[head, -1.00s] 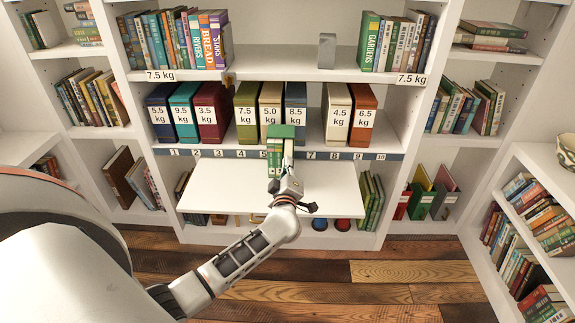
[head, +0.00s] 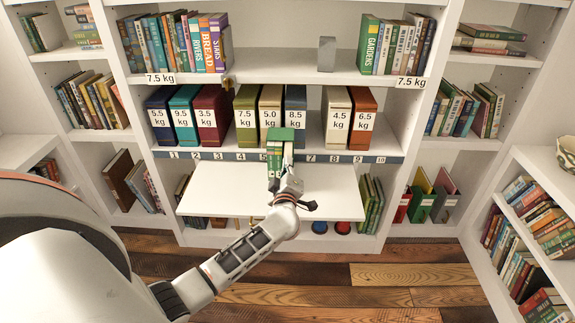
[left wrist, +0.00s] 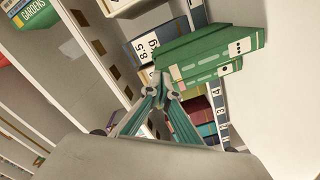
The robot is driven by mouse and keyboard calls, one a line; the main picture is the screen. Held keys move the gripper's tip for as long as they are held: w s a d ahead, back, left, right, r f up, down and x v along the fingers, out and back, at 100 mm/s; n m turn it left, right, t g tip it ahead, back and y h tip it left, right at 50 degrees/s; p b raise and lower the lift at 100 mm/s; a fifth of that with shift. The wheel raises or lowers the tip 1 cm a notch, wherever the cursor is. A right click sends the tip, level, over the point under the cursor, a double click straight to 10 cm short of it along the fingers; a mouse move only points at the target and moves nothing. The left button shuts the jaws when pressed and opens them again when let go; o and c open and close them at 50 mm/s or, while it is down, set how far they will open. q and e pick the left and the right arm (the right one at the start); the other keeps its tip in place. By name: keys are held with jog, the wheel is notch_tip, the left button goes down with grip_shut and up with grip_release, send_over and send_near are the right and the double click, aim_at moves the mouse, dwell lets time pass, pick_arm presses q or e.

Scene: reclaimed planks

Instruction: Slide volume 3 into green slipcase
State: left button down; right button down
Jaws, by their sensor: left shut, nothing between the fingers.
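I cannot clearly tell the slipcase walls from the volumes. My left gripper (head: 284,184) is in front of the block. In the left wrist view its fingertips (left wrist: 163,82) are together and empty, close by the green spines; contact is unclear. My right gripper is not in view.
The white board (head: 225,190) is bare to both sides of the block. Above it, a shelf holds several weight-labelled binders, including a green one (head: 246,115) and an orange one (head: 362,115). A grey block (head: 326,54) stands on the top shelf.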

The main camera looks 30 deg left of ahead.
pick_arm(q)
jog(key=shift+x, duration=1.65)
jog(key=shift+b+x, duration=0.5)
jog(key=shift+x, duration=0.85)
dwell(0.4)
jog(key=shift+s, duration=0.1)
jog(key=shift+s+d+r+p, duration=0.25)
jog(key=shift+s+d+p, duration=0.3)
jog(key=shift+s+p, duration=0.35)
jog(key=shift+s+d+f+p, duration=0.1)
jog(key=shift+s+d+p, duration=0.1)
jog(key=shift+s+p, duration=0.15)
send_near(288, 152)
jog(key=v, duration=0.4)
jog(key=shift+s+d+f, duration=0.2)
jog(key=shift+s+d, duration=0.05)
